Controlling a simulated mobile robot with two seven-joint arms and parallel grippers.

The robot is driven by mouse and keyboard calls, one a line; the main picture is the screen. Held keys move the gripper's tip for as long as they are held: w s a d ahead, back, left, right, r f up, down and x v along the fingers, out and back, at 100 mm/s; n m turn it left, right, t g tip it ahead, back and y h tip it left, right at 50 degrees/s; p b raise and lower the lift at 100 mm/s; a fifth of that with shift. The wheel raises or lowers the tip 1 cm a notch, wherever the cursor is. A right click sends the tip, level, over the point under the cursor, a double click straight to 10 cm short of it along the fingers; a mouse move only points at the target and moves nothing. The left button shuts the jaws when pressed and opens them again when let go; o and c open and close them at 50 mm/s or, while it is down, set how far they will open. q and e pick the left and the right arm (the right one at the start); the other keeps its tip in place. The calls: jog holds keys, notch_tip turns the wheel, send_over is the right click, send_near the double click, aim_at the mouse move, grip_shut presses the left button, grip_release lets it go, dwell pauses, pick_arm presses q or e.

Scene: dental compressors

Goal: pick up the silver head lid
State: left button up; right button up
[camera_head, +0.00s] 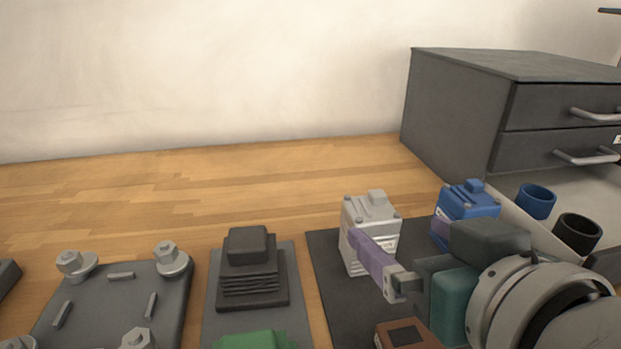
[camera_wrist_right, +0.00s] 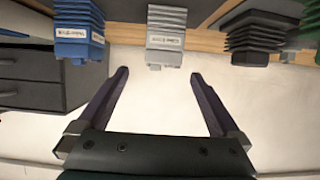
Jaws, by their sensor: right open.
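The silver head lid (camera_head: 370,217), a light grey finned block with small bolts on top, stands upright on a dark mat right of the middle in the head view. It also shows in the right wrist view (camera_wrist_right: 166,38) at the top, between and beyond the fingertips. My right gripper (camera_head: 398,236) is open, its purple fingers spread. One finger crosses in front of the silver lid's lower part in the head view. The wrist view (camera_wrist_right: 159,75) shows nothing between the fingers. I cannot tell whether a finger touches the lid. My left gripper is not in view.
A blue finned head (camera_head: 468,200) stands just right of the silver one, close to my gripper. A black finned head (camera_head: 249,262) and a bolted plate (camera_head: 112,300) are to the left. A grey drawer unit (camera_head: 455,120) and blue and black cups stand right. The bench behind is clear.

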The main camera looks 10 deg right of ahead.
aim_at(374, 213)
jog(key=x, duration=0.4)
jog(key=b+x, duration=0.1)
jog(key=x, duration=0.1)
jog(key=shift+w+a, duration=0.25)
jog(key=shift+w, duration=0.1)
jog(key=c, duration=1.4)
jog(key=shift+r, duration=0.1)
jog(key=shift+c, duration=0.4)
